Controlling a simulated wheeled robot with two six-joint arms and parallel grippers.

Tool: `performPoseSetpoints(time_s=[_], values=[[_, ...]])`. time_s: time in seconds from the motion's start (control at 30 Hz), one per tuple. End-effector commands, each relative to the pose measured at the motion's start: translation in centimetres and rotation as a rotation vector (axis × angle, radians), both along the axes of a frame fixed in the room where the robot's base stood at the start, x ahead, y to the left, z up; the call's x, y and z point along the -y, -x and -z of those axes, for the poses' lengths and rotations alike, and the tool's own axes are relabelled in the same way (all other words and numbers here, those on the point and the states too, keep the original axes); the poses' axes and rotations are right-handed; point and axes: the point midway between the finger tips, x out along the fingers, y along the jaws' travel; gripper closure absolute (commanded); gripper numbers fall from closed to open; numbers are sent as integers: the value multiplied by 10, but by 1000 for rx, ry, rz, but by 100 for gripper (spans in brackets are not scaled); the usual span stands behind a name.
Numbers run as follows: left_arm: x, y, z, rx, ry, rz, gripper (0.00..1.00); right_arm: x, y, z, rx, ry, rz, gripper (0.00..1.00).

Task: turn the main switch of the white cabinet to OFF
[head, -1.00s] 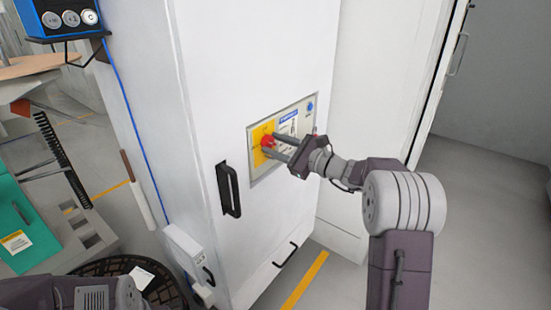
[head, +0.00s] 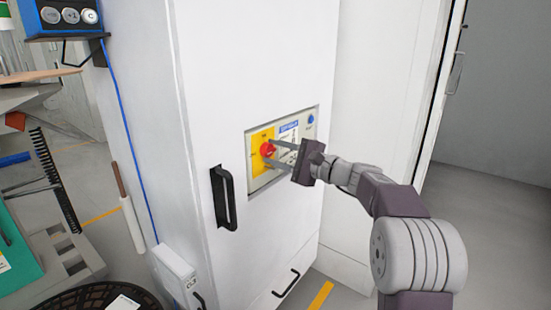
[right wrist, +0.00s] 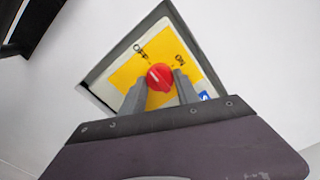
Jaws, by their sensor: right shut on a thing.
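The white cabinet (head: 255,60) stands in the middle of the head view. Its grey-framed panel (head: 308,133) has a yellow plate (head: 256,163) with the red main switch (head: 267,149). In the right wrist view the red switch (right wrist: 160,77) sits on the yellow plate, with OFF lettering to its upper left and ON to its upper right. My right gripper (head: 270,155) is shut on the red switch, one finger on each side, partly hiding the panel. A pale mark shows on the knob; its exact setting is hard to read. My left gripper is not in view.
A black door handle (head: 224,197) sticks out left of and below the panel. A small white box (head: 175,272) is at the cabinet's lower left. The floor on the right is clear.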

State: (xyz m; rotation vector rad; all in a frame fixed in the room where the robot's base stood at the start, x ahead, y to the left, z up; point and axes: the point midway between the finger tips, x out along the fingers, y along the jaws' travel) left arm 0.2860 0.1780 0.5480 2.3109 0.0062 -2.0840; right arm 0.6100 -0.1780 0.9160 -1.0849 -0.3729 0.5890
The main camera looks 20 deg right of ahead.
Motion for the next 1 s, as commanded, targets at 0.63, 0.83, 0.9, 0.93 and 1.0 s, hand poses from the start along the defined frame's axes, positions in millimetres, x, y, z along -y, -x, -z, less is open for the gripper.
performPoseSetpoints(time_s=[0.63, 0.83, 0.9, 0.93, 1.0], values=[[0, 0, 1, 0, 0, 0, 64, 0, 0, 1, 5, 10, -1, 41], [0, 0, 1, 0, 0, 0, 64, 0, 0, 0, 5, 8, 0, 41], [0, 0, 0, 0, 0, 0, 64, 4, 4, 0, 4, 8, 1, 41], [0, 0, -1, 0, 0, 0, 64, 6, 7, -1, 4, 8, 1, 41], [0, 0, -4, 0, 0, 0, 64, 15, 18, -2, 4, 8, 4, 41]])
